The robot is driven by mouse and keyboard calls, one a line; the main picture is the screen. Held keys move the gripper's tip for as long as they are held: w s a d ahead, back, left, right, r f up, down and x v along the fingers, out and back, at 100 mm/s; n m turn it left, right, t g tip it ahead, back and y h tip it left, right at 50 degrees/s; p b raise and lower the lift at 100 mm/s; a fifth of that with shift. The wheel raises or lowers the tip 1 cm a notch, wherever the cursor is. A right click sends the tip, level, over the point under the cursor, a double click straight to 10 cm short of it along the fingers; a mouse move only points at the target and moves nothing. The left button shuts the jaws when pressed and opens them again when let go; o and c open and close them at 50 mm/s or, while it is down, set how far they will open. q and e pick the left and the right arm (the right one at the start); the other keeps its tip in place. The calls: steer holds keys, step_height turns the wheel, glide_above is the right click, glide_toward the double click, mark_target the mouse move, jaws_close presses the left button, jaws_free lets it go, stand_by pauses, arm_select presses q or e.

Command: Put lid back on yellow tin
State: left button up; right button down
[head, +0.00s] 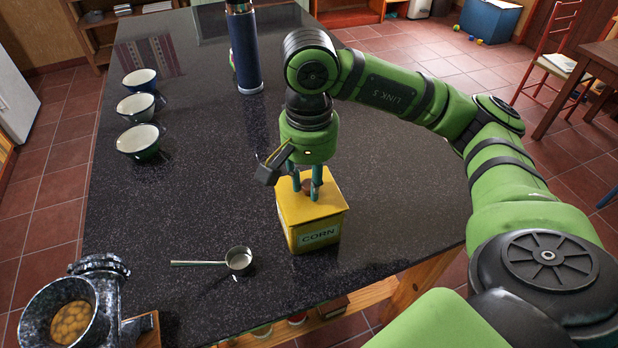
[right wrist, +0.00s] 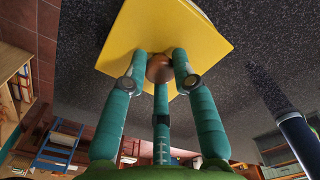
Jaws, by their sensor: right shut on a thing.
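The yellow tin (head: 319,236), labelled CORN, stands upright on the dark speckled counter. Its yellow lid (head: 328,201) with a brown knob (head: 308,186) is on top of the tin; from here I cannot tell whether it is fully seated. My right gripper (head: 307,190) points down from above, its teal fingers closed around the knob. In the right wrist view the lid (right wrist: 207,35) fills the top and the fingers hold the brown knob (right wrist: 160,68). My left gripper is not in view.
A metal measuring cup (head: 239,260) lies left of the tin. A dark grinder (head: 75,305) stands at the front left. Several bowls (head: 138,140) line the left side. A tall blue flask (head: 244,50) stands behind. The counter's middle is clear.

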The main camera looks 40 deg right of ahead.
steer(key=shift+b, duration=0.4)
stand_by(0.4)
stand_by(0.4)
steer(key=c, duration=0.9)
jaws_free()
steer(key=shift+o, duration=0.3)
steer(key=o, duration=0.4)
steer(key=shift+r, duration=0.1)
steer(key=shift+r+p, duration=0.75)
steer(key=shift+r, duration=0.45)
steer(key=shift+r+p, duration=1.7)
steer(key=shift+r, duration=0.5)
